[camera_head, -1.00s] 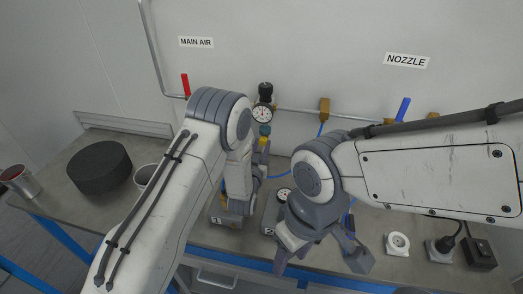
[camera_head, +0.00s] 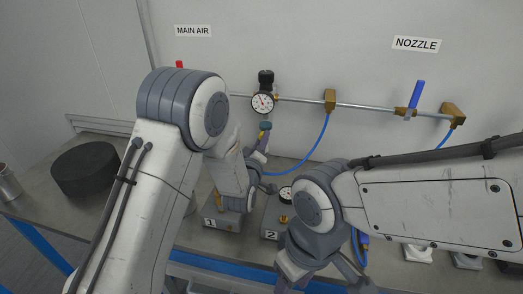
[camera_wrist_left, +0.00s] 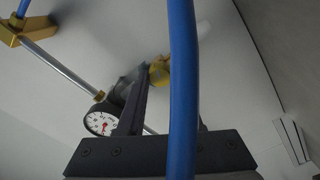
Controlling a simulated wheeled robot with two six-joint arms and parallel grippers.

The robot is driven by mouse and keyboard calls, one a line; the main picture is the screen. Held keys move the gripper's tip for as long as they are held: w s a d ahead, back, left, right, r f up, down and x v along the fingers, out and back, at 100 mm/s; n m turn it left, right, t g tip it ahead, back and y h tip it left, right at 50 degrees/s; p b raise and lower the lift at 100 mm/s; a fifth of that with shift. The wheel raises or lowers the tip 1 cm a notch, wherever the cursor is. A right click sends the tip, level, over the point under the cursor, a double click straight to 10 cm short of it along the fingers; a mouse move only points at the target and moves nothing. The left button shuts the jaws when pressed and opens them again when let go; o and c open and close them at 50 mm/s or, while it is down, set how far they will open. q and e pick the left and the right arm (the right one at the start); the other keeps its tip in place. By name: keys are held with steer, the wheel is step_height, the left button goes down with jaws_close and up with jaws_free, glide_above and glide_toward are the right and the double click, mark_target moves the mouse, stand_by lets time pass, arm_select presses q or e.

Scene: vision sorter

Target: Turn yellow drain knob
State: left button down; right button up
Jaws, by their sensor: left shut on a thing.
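The yellow drain knob (camera_wrist_left: 158,72) shows in the left wrist view at the fingertips of my left gripper (camera_wrist_left: 155,85), below the regulator with its round gauge (camera_wrist_left: 101,121). The left gripper is shut on the knob; a blue hose (camera_wrist_left: 182,90) crosses close in front of the camera and hides part of the fingers. In the head view my left gripper (camera_head: 260,145) is just below the gauge (camera_head: 262,103), and the knob is mostly hidden there. My right gripper (camera_head: 322,278) is at the bottom edge, partly cut off, with its fingers apart and empty.
A pipe (camera_head: 360,105) runs along the wall to the blue lever (camera_head: 415,96) under the NOZZLE sign (camera_head: 417,44). Blocks 1 (camera_head: 221,224) and 2 (camera_head: 271,235) stand on the bench below. A black round object (camera_head: 85,170) is at the left.

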arm_select(q)
steer(key=shift+n+b, duration=1.25)
steer(key=shift+n, duration=0.05)
steer(key=c, duration=0.6)
jaws_free()
steer(key=b+v, duration=0.2)
steer(key=v, duration=0.8)
steer(key=shift+s, duration=0.25)
